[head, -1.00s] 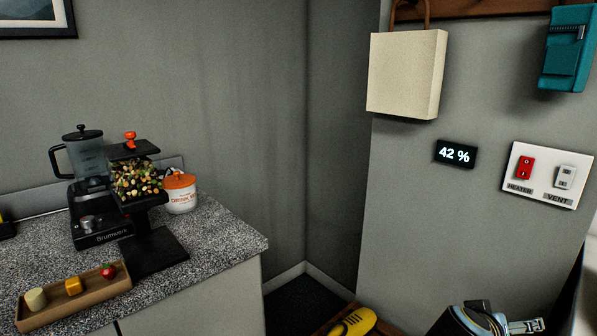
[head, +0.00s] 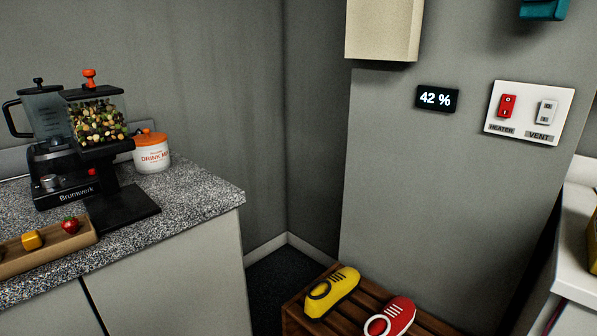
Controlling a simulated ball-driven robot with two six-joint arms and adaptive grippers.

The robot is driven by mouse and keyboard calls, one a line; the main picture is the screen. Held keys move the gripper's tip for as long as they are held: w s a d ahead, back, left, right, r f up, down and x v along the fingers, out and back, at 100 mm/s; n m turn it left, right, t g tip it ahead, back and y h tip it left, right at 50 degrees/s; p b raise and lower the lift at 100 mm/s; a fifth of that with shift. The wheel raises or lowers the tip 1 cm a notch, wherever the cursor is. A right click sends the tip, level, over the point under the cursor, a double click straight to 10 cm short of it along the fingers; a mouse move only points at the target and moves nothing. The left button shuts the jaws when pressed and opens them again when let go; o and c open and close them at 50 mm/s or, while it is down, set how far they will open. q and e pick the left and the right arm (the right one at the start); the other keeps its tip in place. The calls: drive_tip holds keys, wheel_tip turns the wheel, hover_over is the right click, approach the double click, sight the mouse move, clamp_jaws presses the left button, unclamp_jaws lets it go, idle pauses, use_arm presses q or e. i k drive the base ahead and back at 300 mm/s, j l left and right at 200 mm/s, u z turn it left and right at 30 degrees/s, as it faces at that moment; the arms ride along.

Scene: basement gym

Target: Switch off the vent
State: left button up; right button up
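The vent switch (head: 545,112) is a light grey rocker on the right half of a white wall panel (head: 563,98), above the label VENT. It has a small mark at its top and another at its bottom; I cannot tell which end is pressed in. A red heater switch (head: 506,106) sits to its left on the same panel, above the label HEATER. Neither of my grippers is in view, and nothing covers the panel.
A display (head: 437,98) reading 42 % hangs left of the panel. Below, a wooden rack (head: 347,316) holds a yellow shoe (head: 333,291) and a red shoe (head: 391,316). A speckled counter (head: 195,190) stands left, a white surface (head: 578,262) right. The wall below the panel is bare.

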sight(547, 108)
drive_tip(key=z, duration=1.3)
